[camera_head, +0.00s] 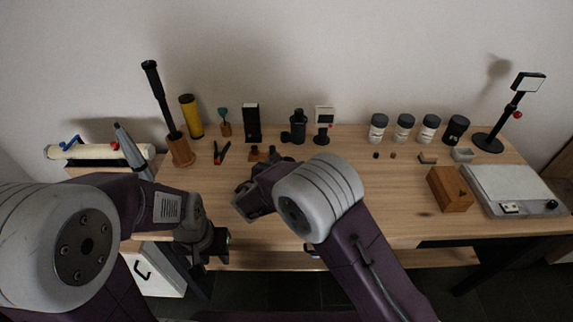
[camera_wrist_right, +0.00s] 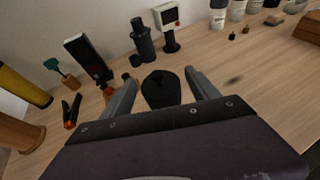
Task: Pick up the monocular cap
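A black rounded piece, which looks like the monocular cap (camera_wrist_right: 160,88), lies between the two fingers of my right gripper (camera_wrist_right: 160,77) in the right wrist view. The fingers are apart, with a narrow gap visible beside the piece, so the gripper looks open around it. In the head view my right gripper (camera_head: 268,163) is over the middle of the table, mostly hidden by its own wrist. The black monocular (camera_head: 298,126) stands upright behind it and also shows in the right wrist view (camera_wrist_right: 143,42). My left gripper (camera_head: 221,245) is low at the table's front edge; its fingers are unclear.
A small screen on a stand (camera_head: 324,122) and a black box (camera_head: 251,122) flank the monocular. Several jars, a wooden block (camera_head: 449,189) and a pale scale (camera_head: 512,187) are at the right. The table's centre right is clear.

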